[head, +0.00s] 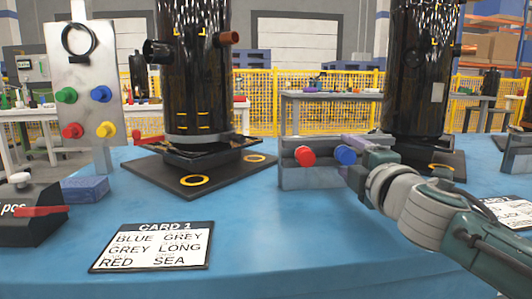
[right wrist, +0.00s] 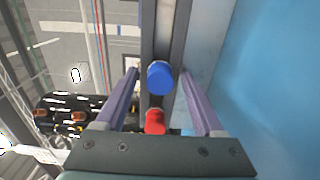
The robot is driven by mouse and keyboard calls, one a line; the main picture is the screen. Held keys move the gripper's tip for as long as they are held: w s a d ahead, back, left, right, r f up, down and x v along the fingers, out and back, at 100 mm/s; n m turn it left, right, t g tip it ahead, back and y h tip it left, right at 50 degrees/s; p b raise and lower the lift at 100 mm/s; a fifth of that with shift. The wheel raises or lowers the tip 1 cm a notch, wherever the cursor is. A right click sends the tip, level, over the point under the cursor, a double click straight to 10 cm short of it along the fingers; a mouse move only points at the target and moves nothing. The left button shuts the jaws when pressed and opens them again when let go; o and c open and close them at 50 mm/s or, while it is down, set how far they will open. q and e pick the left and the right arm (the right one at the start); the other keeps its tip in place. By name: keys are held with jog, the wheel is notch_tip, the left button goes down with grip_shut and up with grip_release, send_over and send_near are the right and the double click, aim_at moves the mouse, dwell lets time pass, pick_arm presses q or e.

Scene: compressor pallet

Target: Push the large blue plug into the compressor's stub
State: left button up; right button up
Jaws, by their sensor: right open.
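A blue plug (head: 345,155) sits on the grey rack (head: 325,178) beside a red plug (head: 305,156). My right gripper (head: 353,158) is at the rack's right end, by the blue plug. In the right wrist view its two fingers are apart, with the blue plug (right wrist: 160,77) between their tips and gaps visible on both sides. The red plug (right wrist: 155,121) shows closer to the palm in that picture. The black compressor (head: 190,85) stands left of the rack, with a dark stub (head: 156,52) on its left and a red-brown stub (head: 228,38) on its right. My left gripper is out of view.
A pale board (head: 84,75) at left carries green, blue, red and yellow plugs. A card (head: 153,246) lies on the blue table (head: 270,250). A second black cylinder (head: 415,70) stands behind my right arm. The front middle of the table is clear.

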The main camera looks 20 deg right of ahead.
aim_at(349, 158)
grip_shut()
dwell(0.5)
dwell(0.8)
jog(key=shift+p+v, duration=0.55)
jog(key=shift+v, duration=1)
jog(key=shift+p+v, duration=0.3)
jog(key=shift+v, duration=1.2)
